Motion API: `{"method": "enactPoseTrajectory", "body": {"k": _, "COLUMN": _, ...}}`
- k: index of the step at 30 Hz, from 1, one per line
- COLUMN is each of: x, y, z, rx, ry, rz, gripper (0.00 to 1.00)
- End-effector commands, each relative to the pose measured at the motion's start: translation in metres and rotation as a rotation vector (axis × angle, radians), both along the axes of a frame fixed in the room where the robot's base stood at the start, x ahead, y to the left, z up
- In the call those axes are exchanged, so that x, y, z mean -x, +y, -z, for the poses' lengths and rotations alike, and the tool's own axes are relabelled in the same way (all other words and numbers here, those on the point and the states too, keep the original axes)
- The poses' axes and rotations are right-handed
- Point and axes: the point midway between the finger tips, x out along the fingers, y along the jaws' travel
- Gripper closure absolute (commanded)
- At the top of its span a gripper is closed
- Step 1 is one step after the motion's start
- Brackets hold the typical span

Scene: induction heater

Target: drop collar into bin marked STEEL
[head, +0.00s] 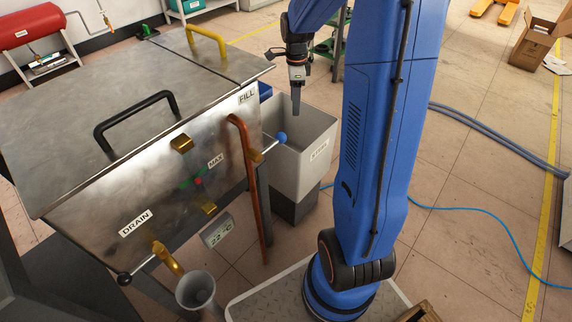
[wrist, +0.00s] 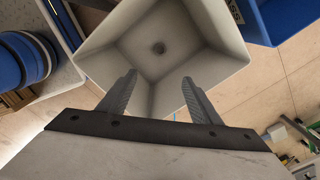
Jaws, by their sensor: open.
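A pale grey bin (head: 302,170) stands on a dark base beside the metal tank in the head view. Its front label is too small to read surely. My gripper (head: 296,112) points down over the bin's mouth. In the wrist view my gripper (wrist: 158,78) has its two fingers well apart with nothing between them. The bin (wrist: 205,80) opens below the fingers. The collar shows nowhere else clearly.
The metal tank (head: 75,130) with handles and a copper pipe (head: 250,180) stands left of the bin. A blue-ended lever (head: 281,137) sticks out near the bin's rim. A blue bin (wrist: 280,20) adjoins at the wrist view's upper right. Blue hoses (head: 490,222) cross the floor.

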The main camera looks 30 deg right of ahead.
Motion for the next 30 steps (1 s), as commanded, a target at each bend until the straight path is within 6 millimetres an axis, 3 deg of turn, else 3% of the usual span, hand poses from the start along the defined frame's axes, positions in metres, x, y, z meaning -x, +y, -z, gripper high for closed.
{"method": "enactPoseTrajectory", "body": {"k": 15, "x": 0.0, "y": 0.0, "z": -0.102, "rx": 0.001, "ry": -0.003, "rz": 0.0, "gripper": 0.42}}
{"method": "enactPoseTrajectory", "body": {"k": 21, "x": 0.0, "y": 0.0, "z": -0.123, "rx": 0.0, "ry": -0.001, "rz": 0.0, "gripper": 0.42}}
{"method": "enactPoseTrajectory", "body": {"k": 30, "x": 0.0, "y": 0.0, "z": -0.13, "rx": 0.0, "ry": 0.001, "rz": 0.0, "gripper": 0.42}}
